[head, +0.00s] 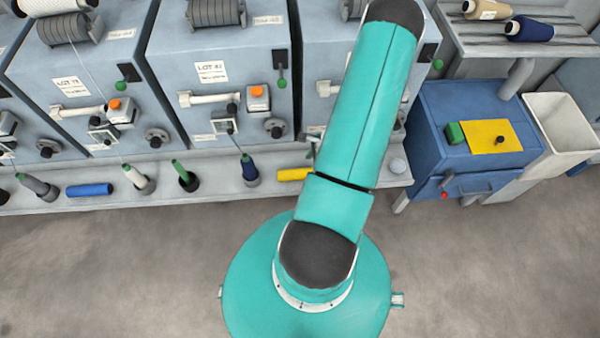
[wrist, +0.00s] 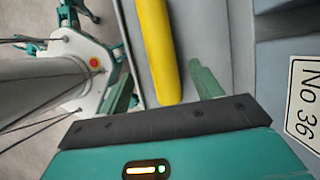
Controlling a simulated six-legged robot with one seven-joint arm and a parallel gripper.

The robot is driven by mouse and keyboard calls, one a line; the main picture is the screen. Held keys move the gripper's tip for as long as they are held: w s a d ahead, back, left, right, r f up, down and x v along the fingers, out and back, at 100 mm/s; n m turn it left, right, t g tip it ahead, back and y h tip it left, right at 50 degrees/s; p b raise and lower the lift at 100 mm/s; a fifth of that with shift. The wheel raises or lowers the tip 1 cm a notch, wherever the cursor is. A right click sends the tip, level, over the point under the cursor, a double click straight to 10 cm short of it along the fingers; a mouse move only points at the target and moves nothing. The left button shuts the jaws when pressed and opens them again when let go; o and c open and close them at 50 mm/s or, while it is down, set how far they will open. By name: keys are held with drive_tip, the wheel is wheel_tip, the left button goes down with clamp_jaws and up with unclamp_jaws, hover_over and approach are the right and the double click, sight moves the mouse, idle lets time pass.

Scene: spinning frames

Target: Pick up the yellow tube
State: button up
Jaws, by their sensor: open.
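The yellow tube (head: 293,174) lies on the light ledge in front of the machines in the head view. My teal arm hides its right end there. In the wrist view the yellow tube (wrist: 156,45) runs down from the top edge, between the two green fingers of my gripper (wrist: 160,72). The gripper is open, with a finger to each side of the tube. I see no grip on the tube, and I cannot tell how far the fingertips are above it.
The ledge (head: 110,204) also bears a blue tube (head: 90,190) and several upright spindles, one of them with a blue spool (head: 249,168) near the yellow tube. Grey machines (head: 217,75) stand behind. A blue cabinet (head: 470,110) and white bin (head: 562,123) are at the right. The front floor is clear.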

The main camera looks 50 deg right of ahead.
sight(304, 171)
drive_tip(key=x, duration=0.6)
drive_tip(key=shift+w+a+f, duration=0.15)
drive_tip(key=shift+w+f, duration=0.05)
drive_tip(key=shift+w, duration=0.15)
drive_tip(key=c, duration=1.1)
drive_tip(key=shift+o, duration=0.2)
drive_tip(key=shift+r, duration=0.1)
